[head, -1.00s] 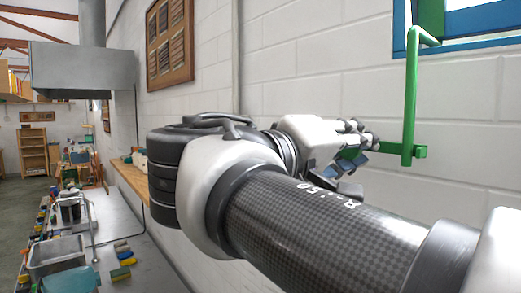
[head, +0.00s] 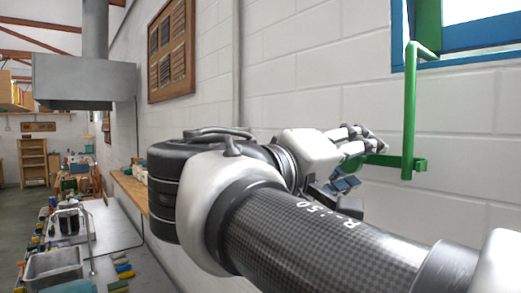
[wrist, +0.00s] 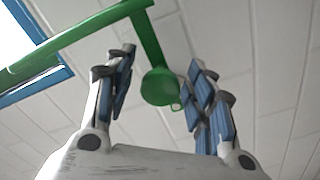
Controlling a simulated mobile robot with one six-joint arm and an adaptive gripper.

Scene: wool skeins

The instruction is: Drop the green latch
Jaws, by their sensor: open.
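The green latch (head: 410,110) hangs by the window as a long upright bar with a short crosspiece at its lower end. In the wrist view its green arm (wrist: 147,40) ends in a round knob (wrist: 160,87) that lies between my fingers. My gripper (head: 362,160) is open around that end, with a dark and blue-padded finger on either side. In the wrist view my gripper (wrist: 160,78) shows gaps between the knob and the left finger; the right finger is very close to it, and I cannot tell if they touch.
The blue window frame (head: 470,42) is at the upper right, close to the latch. A white block wall (head: 300,70) stands behind my gripper. A wooden board (head: 171,50) hangs on it, and a bench with a metal sink (head: 53,268) is at lower left.

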